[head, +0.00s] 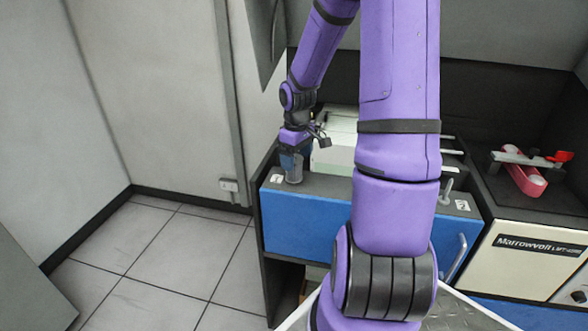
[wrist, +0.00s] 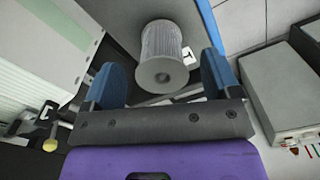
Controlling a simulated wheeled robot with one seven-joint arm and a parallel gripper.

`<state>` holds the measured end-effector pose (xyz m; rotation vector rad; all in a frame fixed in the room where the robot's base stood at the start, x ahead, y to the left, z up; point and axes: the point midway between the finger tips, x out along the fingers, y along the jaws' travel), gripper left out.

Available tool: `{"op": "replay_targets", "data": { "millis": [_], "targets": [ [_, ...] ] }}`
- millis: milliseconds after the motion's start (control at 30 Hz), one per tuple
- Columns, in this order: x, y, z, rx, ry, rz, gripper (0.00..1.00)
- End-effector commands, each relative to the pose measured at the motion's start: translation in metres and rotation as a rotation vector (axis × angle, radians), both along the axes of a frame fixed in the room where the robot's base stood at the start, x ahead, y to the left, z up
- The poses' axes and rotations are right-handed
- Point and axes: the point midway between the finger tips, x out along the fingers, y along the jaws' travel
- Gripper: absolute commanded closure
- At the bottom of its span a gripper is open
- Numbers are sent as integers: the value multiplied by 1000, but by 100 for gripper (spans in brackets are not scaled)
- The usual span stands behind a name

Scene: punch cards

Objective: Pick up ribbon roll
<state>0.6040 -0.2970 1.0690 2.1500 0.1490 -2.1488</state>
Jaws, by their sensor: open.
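The ribbon roll appears to be the grey ribbed cylinder with a small hole in its end face; it shows in the wrist view (wrist: 162,45). In the head view the roll (head: 294,174) stands upright on the left end of the blue-fronted cabinet's top (head: 325,190), by a label marked 1. My gripper (head: 292,156) points down right over it. In the wrist view my gripper (wrist: 164,66) is open, with one blue finger on each side of the roll's near end. Gaps show on both sides. The roll's far end is hidden.
A pale box-shaped unit (head: 340,137) sits behind the roll on the cabinet. My arm hides the cabinet's middle. Tiled floor (head: 170,262) is clear at left.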

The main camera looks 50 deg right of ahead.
Motion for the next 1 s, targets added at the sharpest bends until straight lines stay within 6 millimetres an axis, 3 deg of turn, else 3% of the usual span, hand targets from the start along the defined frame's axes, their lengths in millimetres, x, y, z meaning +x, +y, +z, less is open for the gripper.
{"op": "replay_targets", "data": {
  "millis": [233, 567, 833, 1000],
  "targets": [
    [0, 1, -33, 2, 2, 2, 17],
    [0, 0, -40, 0, 0, 1, 17],
    [0, 0, -40, 0, 0, 0, 74],
    [0, 0, -40, 0, 0, 0, 74]
  ]
}}
